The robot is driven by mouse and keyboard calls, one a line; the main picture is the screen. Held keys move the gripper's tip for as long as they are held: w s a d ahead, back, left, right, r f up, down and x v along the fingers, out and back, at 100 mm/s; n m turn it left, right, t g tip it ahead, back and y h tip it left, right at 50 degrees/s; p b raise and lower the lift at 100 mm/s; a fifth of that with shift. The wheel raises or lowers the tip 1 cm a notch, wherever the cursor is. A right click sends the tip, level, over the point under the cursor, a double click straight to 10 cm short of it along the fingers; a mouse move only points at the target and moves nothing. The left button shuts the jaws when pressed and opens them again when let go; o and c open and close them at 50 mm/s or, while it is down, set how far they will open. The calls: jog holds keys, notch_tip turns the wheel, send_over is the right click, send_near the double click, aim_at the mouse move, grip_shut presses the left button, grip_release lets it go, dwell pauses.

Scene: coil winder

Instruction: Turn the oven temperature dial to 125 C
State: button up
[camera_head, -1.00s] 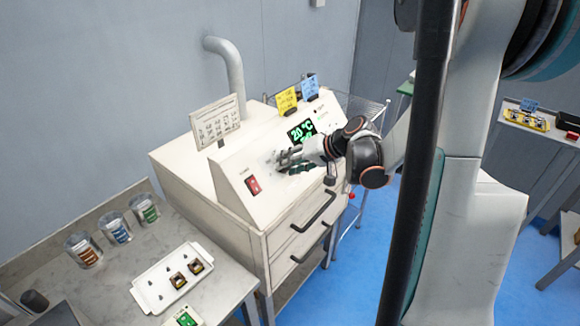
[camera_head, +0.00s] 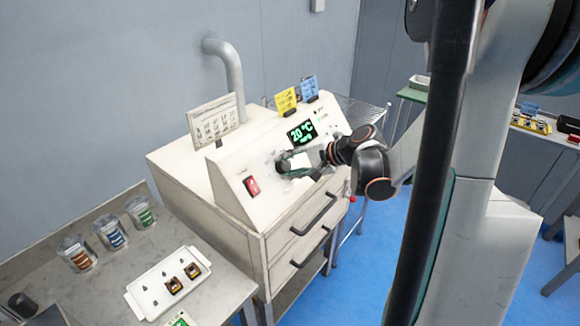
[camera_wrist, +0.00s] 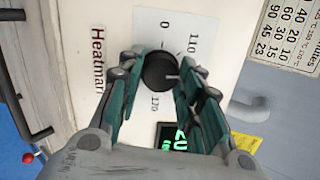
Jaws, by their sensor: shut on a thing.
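The oven (camera_head: 262,205) is a cream cabinet with a sloped front panel. In the wrist view its black round dial (camera_wrist: 159,71) sits on a white scale plate marked 0, 110 and 170, and a pale pointer line on the dial faces right, between 110 and 170. My gripper (camera_wrist: 160,73) has its teal-padded fingers on both sides of the dial, shut on it. In the head view my gripper (camera_head: 290,165) is at the panel and hides the dial. The green display (camera_head: 302,132) reads 20 °C.
A red switch (camera_head: 252,186) is left of the dial. Drawer handles (camera_head: 314,214) stick out below the panel. Yellow (camera_head: 286,100) and blue (camera_head: 309,88) cards stand on top. A white tray (camera_head: 150,284) and several jars are on the left table.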

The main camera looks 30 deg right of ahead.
jog(key=shift+m, duration=0.5)
jog(key=o, duration=1.1)
jog(key=v, duration=1.2)
jog(key=shift+s, duration=0.1)
jog(key=shift+a, duration=0.1)
